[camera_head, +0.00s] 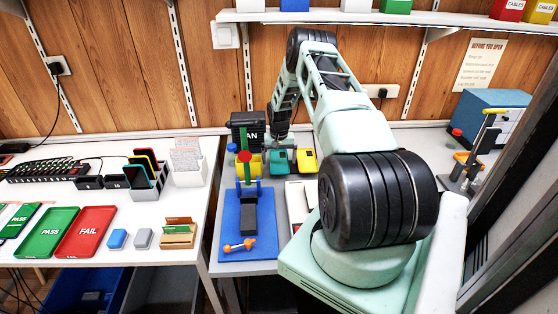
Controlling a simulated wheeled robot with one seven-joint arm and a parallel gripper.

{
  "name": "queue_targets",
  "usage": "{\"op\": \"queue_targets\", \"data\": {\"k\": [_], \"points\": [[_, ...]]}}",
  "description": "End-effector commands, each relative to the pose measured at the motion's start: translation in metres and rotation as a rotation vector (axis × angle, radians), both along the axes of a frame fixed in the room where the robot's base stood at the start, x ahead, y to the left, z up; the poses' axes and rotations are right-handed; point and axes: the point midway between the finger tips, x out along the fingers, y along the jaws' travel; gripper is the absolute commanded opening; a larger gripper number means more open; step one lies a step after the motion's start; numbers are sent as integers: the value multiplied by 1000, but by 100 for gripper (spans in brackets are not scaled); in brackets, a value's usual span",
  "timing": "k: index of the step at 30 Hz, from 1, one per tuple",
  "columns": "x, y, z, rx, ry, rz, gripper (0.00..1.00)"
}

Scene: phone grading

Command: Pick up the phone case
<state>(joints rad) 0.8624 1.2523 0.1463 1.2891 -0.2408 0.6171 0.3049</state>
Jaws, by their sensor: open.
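No single item is clearly the phone case. Dark phone-shaped pieces with teal, red and yellow edges stand tilted in a grey rack (157,188) on the left white table; whether they are phones or cases I cannot tell. My arm reaches up and back, then bends down. My gripper (279,143) is small in view, at the back of the middle bench, near a teal block (279,164). It is open, with nothing visible in it, and well to the right of the rack. Its fingertips are hard to make out.
Left table: green PASS tray (48,233), red FAIL tray (85,232), a blue block (117,238), a grey block (142,238), a card holder (178,238). Middle bench: blue mat (265,222) with a clamp fixture, black box (247,122). A shelf (330,16) hangs above.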

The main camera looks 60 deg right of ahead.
Motion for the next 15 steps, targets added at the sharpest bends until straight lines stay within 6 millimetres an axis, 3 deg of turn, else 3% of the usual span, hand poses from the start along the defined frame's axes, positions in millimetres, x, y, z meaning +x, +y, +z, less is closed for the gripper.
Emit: {"op": "queue_targets", "data": {"k": [15], "points": [[0,0,-7,0,0,0,97]]}}
